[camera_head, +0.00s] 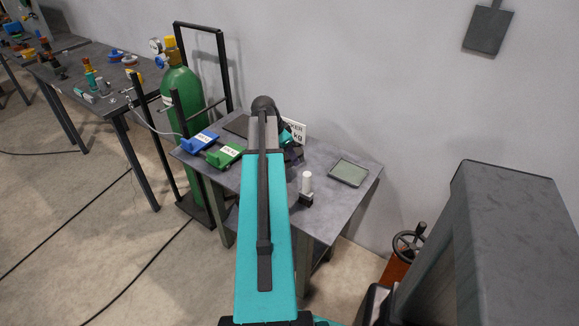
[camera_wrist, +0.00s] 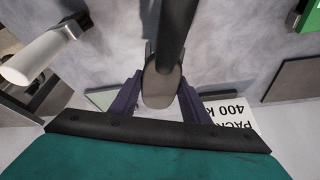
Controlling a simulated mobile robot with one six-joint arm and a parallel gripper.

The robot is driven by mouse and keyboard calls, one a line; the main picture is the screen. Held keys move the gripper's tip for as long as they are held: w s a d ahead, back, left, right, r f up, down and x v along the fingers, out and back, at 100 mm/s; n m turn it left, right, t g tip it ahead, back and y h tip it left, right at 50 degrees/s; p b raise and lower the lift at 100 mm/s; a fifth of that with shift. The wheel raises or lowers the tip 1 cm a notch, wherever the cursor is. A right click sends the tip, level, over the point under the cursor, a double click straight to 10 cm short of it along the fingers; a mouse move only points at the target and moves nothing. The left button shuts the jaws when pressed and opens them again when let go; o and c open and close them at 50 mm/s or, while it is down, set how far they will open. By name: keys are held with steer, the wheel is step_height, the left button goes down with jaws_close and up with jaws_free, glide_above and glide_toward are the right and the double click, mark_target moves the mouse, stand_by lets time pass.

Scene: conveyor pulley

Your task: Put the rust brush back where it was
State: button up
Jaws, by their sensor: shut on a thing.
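My gripper (camera_wrist: 160,100) has dark purple fingers, shut on a dark handle with a grey-brown rounded end, taken to be the rust brush (camera_wrist: 174,35). The handle runs away from the fingers toward the top of the wrist view; its far end is out of frame and no bristles show. In the head view my teal arm reaches over the small grey table (camera_head: 329,218), and my gripper is mostly hidden near the table's back edge. I cannot tell whether the brush touches the table.
A blue labelled block (camera_head: 200,141) and a green one (camera_head: 225,155) lie on the table's left. A white cylinder on a dark base (camera_head: 306,185) and a grey-green pad (camera_head: 349,173) are on the right. A green gas bottle (camera_head: 182,100) stands left.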

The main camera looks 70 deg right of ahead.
mark_target(290, 174)
steer(key=shift+f, duration=0.95)
steer(key=shift+f+p, duration=0.3)
steer(key=shift+f, duration=1.6)
steer(key=shift+f, duration=0.15)
steer(key=o, duration=1)
steer(key=shift+r, duration=0.25)
steer(key=shift+b+v, duration=0.75)
steer(key=shift+v, duration=5.15)
steer(key=shift+w, duration=0.1)
